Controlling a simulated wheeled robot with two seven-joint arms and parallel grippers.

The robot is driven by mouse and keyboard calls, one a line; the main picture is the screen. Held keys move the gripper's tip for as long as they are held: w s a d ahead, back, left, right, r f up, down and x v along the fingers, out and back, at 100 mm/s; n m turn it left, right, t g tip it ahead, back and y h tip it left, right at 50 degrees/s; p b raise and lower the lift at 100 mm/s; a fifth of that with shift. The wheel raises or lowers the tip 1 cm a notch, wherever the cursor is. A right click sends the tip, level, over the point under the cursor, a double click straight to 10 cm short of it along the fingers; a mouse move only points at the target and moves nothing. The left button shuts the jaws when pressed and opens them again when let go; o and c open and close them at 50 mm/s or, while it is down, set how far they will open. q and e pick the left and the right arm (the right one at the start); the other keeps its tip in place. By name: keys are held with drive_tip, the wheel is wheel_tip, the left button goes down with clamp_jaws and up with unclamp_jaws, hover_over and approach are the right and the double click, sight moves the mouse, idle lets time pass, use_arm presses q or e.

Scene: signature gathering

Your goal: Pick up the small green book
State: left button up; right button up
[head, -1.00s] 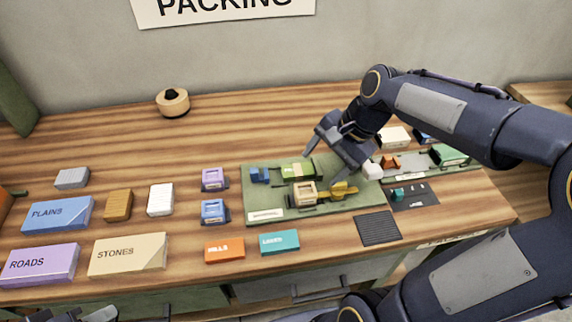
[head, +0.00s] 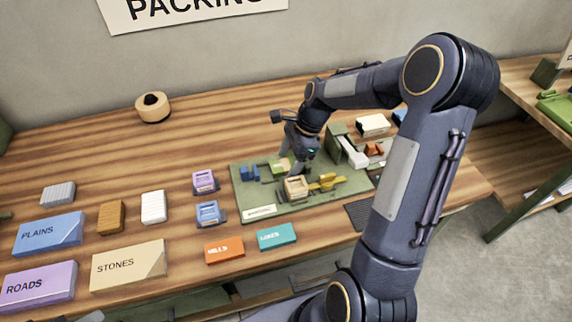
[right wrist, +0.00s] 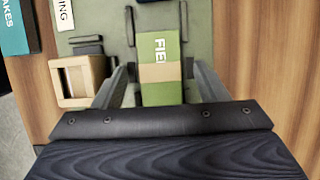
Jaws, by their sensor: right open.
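The small green book (head: 280,166) lies on the green mat (head: 243,199). In the right wrist view the green book (right wrist: 161,93) shows a tan band and white letters "FIE". My right gripper (head: 299,168) is over the mat at the book and partly hides it. In the right wrist view my open right gripper (right wrist: 163,85) has one finger on each side of the book, with a gap to it on both sides.
A tan block-like holder (head: 296,187) and a yellow piece (head: 326,182) stand close in front on the mat. A blue piece (head: 249,173) is left of the book. Orange (head: 224,250) and teal (head: 276,236) books lie near the front edge.

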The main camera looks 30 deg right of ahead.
drive_tip(key=shift+a+f, duration=0.15)
drive_tip(key=shift+f, duration=0.15)
drive_tip(key=c, duration=1.1)
drive_tip(key=shift+o, duration=0.2)
drive_tip(key=shift+r, duration=0.1)
